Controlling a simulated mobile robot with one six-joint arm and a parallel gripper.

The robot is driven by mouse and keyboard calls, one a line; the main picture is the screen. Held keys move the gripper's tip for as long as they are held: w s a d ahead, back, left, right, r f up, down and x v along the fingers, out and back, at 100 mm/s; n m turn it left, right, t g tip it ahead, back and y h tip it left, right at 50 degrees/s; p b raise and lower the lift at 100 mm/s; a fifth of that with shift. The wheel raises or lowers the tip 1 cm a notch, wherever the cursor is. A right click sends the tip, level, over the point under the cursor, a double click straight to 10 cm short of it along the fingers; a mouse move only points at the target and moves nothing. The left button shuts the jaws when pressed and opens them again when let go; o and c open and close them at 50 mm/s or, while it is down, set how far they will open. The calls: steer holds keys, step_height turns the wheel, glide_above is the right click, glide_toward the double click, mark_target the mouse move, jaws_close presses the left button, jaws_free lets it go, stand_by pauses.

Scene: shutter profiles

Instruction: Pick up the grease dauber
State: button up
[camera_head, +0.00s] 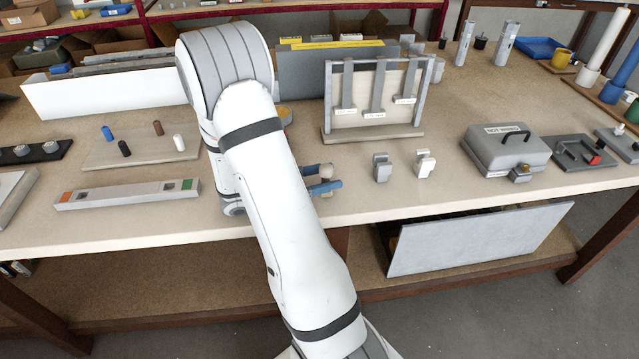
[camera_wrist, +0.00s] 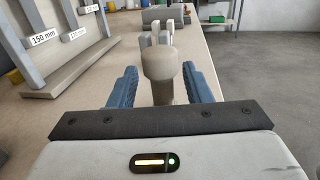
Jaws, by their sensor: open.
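The object between my fingers, which looks like the grease dauber (camera_wrist: 160,63), has a rounded beige-brown head on a narrower stem and appears upright. In the head view only a small beige part of it (camera_head: 326,170) shows beside my fingers. My gripper (camera_wrist: 161,78) is open, with one blue finger on each side of the dauber. A gap shows between the stem and each finger. In the head view my gripper (camera_head: 324,178) is low over the bench near its front edge, partly hidden by my arm. The lower end of the dauber is hidden by the gripper body.
A rack with hanging grey profiles (camera_head: 375,100) stands just behind my gripper. Two small upright pieces, one grey (camera_head: 381,167) and one white (camera_head: 424,164), stand to the right. A grey lidded box (camera_head: 506,150) lies farther right. The bench front (camera_head: 350,205) is bare.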

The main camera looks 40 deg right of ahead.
steer(key=shift+c, duration=0.4)
jaws_close()
